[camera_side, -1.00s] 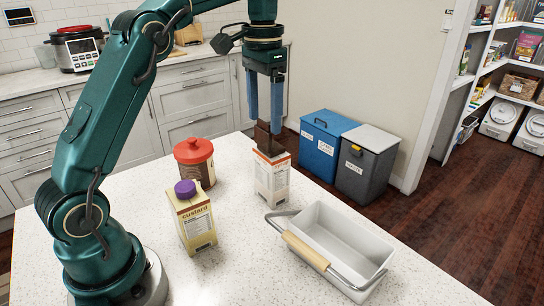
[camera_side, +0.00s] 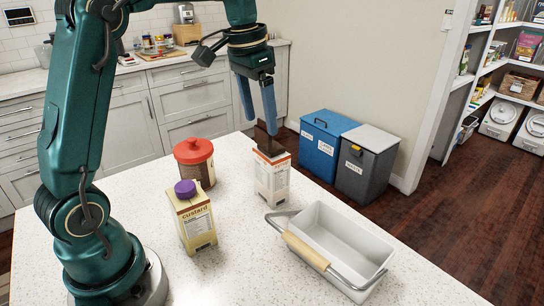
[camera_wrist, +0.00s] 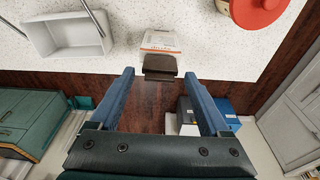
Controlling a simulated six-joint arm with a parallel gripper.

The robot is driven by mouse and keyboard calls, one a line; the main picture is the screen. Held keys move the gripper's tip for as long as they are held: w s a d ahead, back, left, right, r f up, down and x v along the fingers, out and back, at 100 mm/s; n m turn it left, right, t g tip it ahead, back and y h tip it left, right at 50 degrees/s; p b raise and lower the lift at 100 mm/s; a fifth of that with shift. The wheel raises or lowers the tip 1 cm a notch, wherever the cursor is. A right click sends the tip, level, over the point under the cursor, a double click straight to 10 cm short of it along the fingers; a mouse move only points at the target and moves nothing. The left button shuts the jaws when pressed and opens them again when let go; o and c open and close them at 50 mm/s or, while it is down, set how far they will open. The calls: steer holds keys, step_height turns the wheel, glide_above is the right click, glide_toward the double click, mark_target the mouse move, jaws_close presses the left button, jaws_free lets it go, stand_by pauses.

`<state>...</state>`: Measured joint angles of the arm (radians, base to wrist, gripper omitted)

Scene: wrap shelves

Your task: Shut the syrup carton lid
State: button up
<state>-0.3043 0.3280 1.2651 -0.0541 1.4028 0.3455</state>
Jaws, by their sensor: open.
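The carton (camera_side: 271,178), white with an orange-red top band, stands upright on the counter; its label is too small to read. Its brown lid (camera_side: 268,142) stands raised from the top, so it is open. In the wrist view the lid (camera_wrist: 160,66) lies just ahead of the fingers, with the carton top (camera_wrist: 160,42) beyond it. My gripper (camera_side: 258,124) is open and empty, tilted, with its blue fingers above and beside the raised lid. The wrist view shows my gripper (camera_wrist: 157,74) with its fingers wide apart; contact with the lid cannot be told.
A custard carton (camera_side: 195,222) with a purple cap and a red-lidded jar (camera_side: 195,152) stand left of the carton. Blue (camera_side: 322,150) and grey (camera_side: 362,172) bins stand on the floor beyond the counter.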

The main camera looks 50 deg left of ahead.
steer(key=shift+s+f+t, duration=0.2)
steer(key=shift+s+t, duration=0.7)
steer(key=shift+t, duration=0.4)
steer(key=shift+s+a+r, duration=0.1)
steer(key=shift+r, duration=0.25)
steer(key=s+d+r+m, duration=0.2)
steer(key=s+d+r, duration=0.3)
steer(key=s+d, duration=0.1)
steer(key=s+d+f+n+t, duration=0.1)
steer(key=s+d+f+n, duration=0.1)
steer(key=s+f, duration=0.6)
steer(key=shift+s+d+f, duration=0.2)
steer(key=shift+d+f, duration=0.2)
steer(key=shift+f, duration=0.05)
